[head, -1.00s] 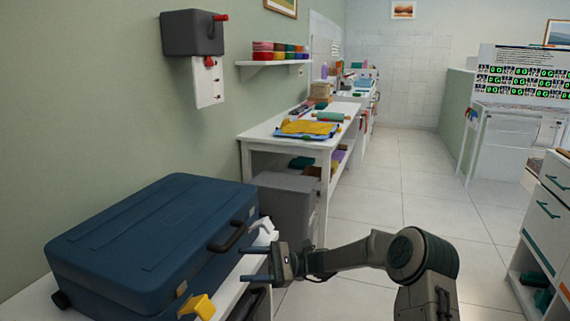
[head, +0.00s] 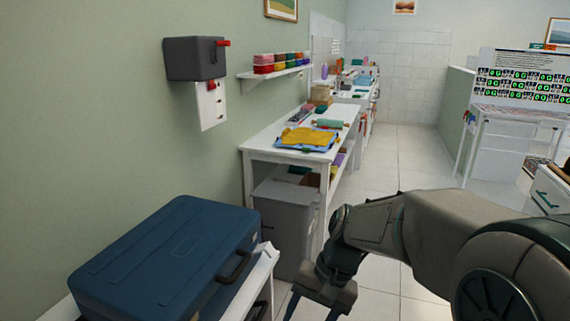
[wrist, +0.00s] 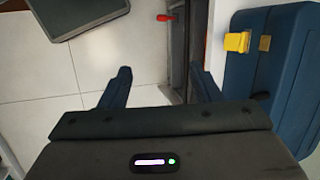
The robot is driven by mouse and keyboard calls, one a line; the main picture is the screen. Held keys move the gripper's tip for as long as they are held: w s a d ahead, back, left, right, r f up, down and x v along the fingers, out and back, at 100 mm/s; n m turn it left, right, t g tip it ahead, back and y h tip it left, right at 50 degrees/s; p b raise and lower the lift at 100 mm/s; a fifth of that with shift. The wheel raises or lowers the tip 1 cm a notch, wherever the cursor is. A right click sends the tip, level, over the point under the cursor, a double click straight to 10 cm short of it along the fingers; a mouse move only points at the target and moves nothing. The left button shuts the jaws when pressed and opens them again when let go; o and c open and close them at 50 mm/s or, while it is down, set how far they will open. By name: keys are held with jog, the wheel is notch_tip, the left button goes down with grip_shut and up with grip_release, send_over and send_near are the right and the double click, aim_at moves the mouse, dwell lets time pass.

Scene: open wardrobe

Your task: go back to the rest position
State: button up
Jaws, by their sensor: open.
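My gripper (head: 318,305) is at the bottom middle of the head view, pointing down, to the right of the blue case and apart from it. Its fingertips are cut off by the lower edge there. In the wrist view my gripper (wrist: 165,80) shows its two fingers spread wide with nothing between them. My arm comes in from the right of the head view, bent at the elbow.
The closed blue case (head: 165,262) lies on a white surface at lower left; its yellow latch (wrist: 237,42) shows in the wrist view. A grey bin (head: 285,220) stands under the white table (head: 262,142). The tiled floor (head: 395,165) beyond is clear.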

jog(key=s+d+r+n+t+h+p, duration=0.2)
jog(key=s+d+r+t+h+p, duration=0.2)
jog(key=s+d+r+p, duration=0.2)
jog(key=s+d+r, duration=0.2)
jog(key=d+r, duration=0.1)
jog(key=d, duration=0.1)
jog(key=shift+s+d+r+n, duration=0.2)
jog(key=shift+d+n, duration=0.05)
jog(key=shift+n, duration=0.05)
jog(key=shift+a, duration=0.1)
dwell(0.8)
